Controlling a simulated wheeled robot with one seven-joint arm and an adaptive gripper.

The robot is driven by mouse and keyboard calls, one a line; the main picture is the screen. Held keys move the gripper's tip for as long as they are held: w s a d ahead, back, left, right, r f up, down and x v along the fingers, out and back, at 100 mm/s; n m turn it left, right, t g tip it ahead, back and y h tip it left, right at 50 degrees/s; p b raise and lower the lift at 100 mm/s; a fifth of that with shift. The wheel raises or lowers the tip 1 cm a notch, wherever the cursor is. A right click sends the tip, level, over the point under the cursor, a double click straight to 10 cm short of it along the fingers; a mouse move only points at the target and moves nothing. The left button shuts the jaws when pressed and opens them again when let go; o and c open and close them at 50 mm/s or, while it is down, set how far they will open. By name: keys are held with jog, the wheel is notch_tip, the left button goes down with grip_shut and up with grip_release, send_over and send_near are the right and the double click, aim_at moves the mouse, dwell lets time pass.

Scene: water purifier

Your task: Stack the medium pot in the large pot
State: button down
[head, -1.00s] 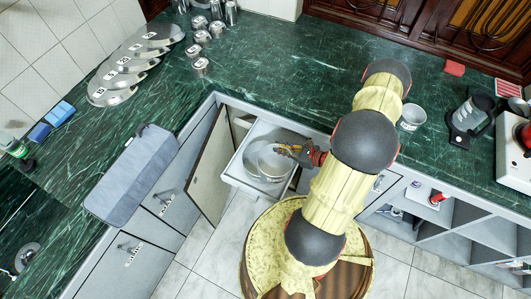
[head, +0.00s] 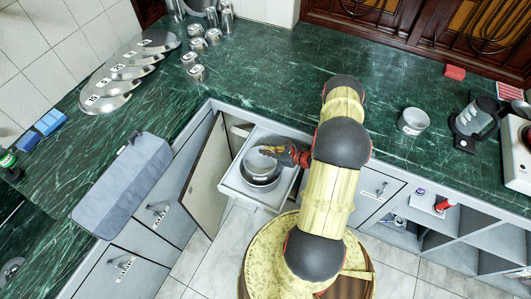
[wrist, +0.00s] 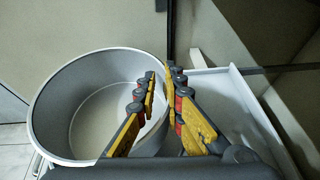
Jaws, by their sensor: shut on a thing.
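The medium pot (head: 261,159), grey metal with an open top, is over the large pot (head: 263,185) in the open drawer. The large pot's wall shows below it; I cannot tell whether the medium pot rests inside or hangs just above. My gripper (head: 277,151) is at the medium pot's right rim. In the wrist view my gripper (wrist: 162,88) has its yellow-and-black fingers shut on the wall of the medium pot (wrist: 75,100), whose inside looks empty. The large pot is not clearly visible there.
The white drawer (head: 234,182) is pulled out below the counter, with an open cabinet door (head: 207,180) on its left. A small metal pot (head: 413,121) stands on the green counter (head: 300,75). Lids and metal cups stand at the back left.

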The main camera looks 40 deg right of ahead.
jog(key=shift+f, duration=0.45)
jog(key=shift+f+b, duration=0.45)
jog(key=shift+f, duration=0.05)
jog(key=shift+f, duration=0.1)
jog(key=c, duration=2)
grip_release()
jog(key=shift+o, duration=0.5)
